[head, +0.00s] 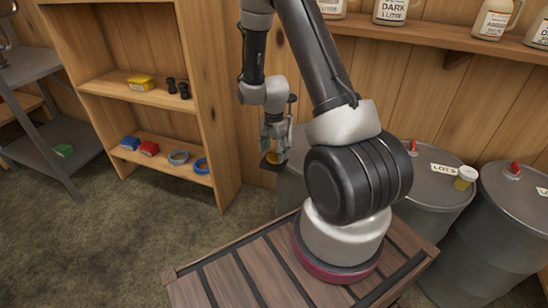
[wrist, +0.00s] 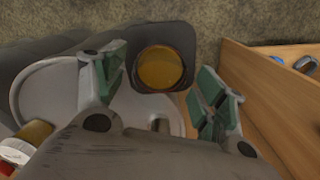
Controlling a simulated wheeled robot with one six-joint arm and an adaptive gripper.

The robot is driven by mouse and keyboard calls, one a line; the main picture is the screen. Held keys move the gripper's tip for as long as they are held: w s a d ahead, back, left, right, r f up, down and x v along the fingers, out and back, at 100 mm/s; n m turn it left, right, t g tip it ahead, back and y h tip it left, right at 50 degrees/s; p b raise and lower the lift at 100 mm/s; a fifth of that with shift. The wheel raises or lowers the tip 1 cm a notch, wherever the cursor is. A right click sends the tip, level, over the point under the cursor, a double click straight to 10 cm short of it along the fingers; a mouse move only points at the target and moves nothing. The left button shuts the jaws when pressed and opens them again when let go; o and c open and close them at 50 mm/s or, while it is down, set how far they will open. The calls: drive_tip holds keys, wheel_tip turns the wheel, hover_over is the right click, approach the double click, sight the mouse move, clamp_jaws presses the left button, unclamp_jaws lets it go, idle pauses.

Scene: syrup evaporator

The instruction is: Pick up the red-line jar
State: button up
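My gripper (head: 273,142) hangs beside the shelf unit in the head view. In the wrist view its green-padded fingers (wrist: 163,80) are spread apart. An amber jar with a white lid and some red (wrist: 22,148) is at the lower left of the wrist view. I cannot tell which is the red-line jar.
Grey drums (head: 425,185) stand at right; one bears a small yellow jar with a pale lid (head: 465,178). A wooden shelf unit (head: 203,110) is close to my gripper's left. A wall shelf (head: 440,38) holds jugs. Floor at left (head: 90,245) is clear.

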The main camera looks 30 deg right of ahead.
drive_tip(key=c, duration=0.9)
drive_tip(key=shift+c, duration=0.2)
drive_tip(key=shift+r, duration=0.2)
